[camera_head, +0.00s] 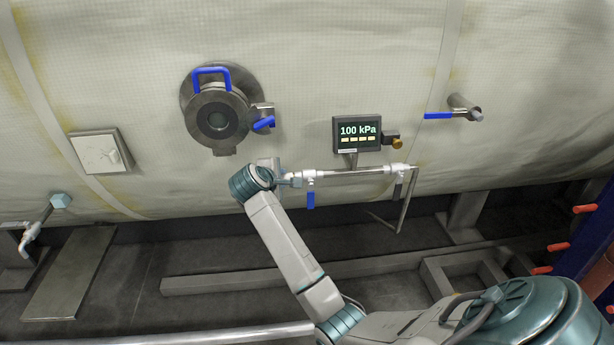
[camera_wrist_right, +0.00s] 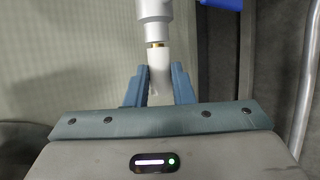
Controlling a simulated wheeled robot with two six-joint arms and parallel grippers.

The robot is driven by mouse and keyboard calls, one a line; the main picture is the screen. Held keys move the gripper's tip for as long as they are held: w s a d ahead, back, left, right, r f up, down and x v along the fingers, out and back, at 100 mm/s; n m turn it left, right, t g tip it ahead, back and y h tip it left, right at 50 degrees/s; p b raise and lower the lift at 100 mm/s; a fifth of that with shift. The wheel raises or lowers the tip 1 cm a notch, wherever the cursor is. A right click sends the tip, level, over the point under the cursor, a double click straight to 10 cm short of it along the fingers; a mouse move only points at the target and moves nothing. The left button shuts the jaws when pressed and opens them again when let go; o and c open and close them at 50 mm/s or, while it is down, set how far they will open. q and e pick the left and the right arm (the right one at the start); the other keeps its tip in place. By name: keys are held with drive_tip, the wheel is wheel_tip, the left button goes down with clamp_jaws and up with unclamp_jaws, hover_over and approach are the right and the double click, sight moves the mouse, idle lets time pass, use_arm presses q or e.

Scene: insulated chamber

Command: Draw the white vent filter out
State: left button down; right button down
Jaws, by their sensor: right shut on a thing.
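The white vent filter (camera_wrist_right: 158,72) is a short pale cylinder in the right wrist view. My right gripper (camera_wrist_right: 160,84) is shut on it, with one blue-grey finger on each side. A thin brass ring shows at its far end, against a pale round pipe fitting (camera_wrist_right: 155,22). I cannot tell whether the filter is seated or slightly drawn out. In the head view my right gripper (camera_head: 281,177) is at the left end of the horizontal pipe (camera_head: 345,173); the filter is too small or hidden there. My left gripper is not in view.
A display reading 100 kPa (camera_head: 358,133) sits above the pipe. A blue valve lever (camera_head: 310,200) hangs below the pipe, near my gripper. A round port with blue handles (camera_head: 217,119) is up and left. Steel frames (camera_head: 320,270) lie below.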

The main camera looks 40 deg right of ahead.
drive_tip(key=shift+a, duration=0.1)
idle(0.5)
drive_tip(key=shift+w+a+b, duration=0.45)
drive_tip(key=shift+a+b, duration=0.1)
drive_tip(key=shift+a, duration=0.15)
drive_tip(key=shift+w+a+b, duration=0.45)
drive_tip(key=shift+a+b, duration=0.1)
drive_tip(key=shift+a, duration=0.15)
drive_tip(key=shift+w+a+b, duration=0.45)
drive_tip(key=shift+a+b, duration=0.1)
drive_tip(key=shift+a, duration=0.15)
